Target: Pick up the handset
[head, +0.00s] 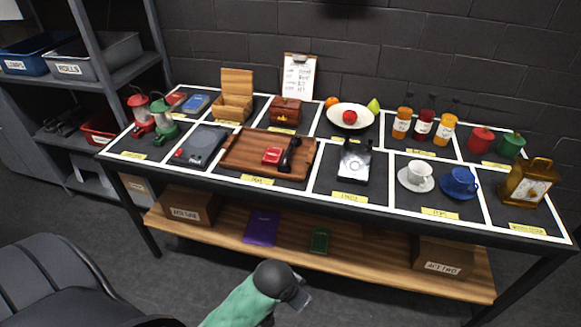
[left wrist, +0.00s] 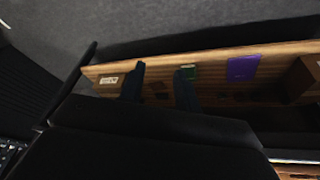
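The black handset (head: 290,154) lies on the brown wooden tray (head: 236,163) in the middle of the table, just right of a small red block-like thing (head: 271,155). My left gripper (head: 299,297) is low in front of the table, well below and away from the handset. In the left wrist view its two dark fingers (left wrist: 160,90) stand apart with nothing between them, and the lower shelf lies beyond. The handset does not show in the left wrist view. My right gripper is in neither view.
Around the tray stand a grey device (head: 202,145), a black-and-white box (head: 354,162), a white cup (head: 416,176), a fruit bowl (head: 349,121) and lanterns (head: 163,123). The lower shelf (head: 350,258) holds boxes, a purple book (head: 262,227) and a green item. A dark chair (head: 50,285) stands front left.

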